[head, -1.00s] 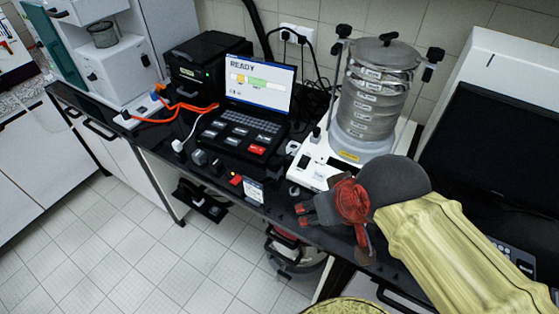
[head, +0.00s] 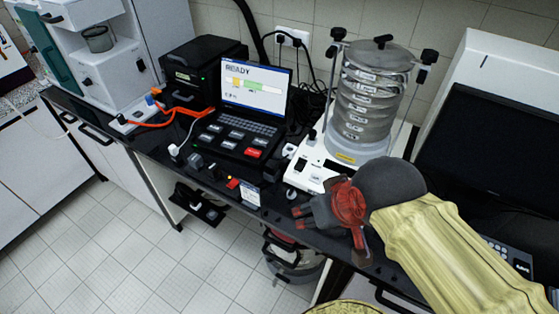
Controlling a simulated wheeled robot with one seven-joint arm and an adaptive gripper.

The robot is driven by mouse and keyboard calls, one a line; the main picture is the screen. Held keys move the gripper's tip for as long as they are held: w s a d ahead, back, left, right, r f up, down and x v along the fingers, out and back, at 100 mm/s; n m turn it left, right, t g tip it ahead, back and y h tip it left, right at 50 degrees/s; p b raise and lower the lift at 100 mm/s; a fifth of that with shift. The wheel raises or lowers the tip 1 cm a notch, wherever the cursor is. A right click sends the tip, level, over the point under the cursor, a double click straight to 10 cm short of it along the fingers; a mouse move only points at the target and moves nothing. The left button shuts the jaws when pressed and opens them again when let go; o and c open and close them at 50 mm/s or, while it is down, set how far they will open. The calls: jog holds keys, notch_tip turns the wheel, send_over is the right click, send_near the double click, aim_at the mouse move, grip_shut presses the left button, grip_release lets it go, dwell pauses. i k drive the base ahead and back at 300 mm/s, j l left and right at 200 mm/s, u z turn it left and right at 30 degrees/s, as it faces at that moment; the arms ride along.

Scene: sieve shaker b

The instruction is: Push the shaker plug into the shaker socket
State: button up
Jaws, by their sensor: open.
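My gripper (head: 298,218) is open and empty at the bench's front edge, with its red-tipped fingers pointing left. The sieve shaker (head: 335,155), a stack of metal sieves on a white base, stands behind it. A white plug (head: 175,152) on a white cable is left of the laptop, with a small dark block (head: 195,161) beside it. A small white fitting (head: 290,150) sits by the left of the shaker base. I cannot tell for certain which of these are the shaker plug and shaker socket. My gripper is apart from all of them.
A laptop (head: 250,120) reading READY is in the bench's middle. A power strip (head: 122,122) with orange cables lies at left. A wall outlet (head: 292,37) holds dark plugs. A small sign (head: 250,193) stands at the front edge. A dark monitor (head: 480,150) is at right.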

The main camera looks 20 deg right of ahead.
aim_at(271, 167)
jog(key=j+z, duration=0.15)
jog(key=z, duration=0.35)
jog(key=i+j+z, duration=0.1)
jog(key=z, duration=0.4)
jog(key=j+z, duration=0.3)
jog(key=j, duration=0.8)
jog(key=k+j+z, duration=0.1)
jog(key=j+z, duration=0.2)
jog(key=j, duration=0.8)
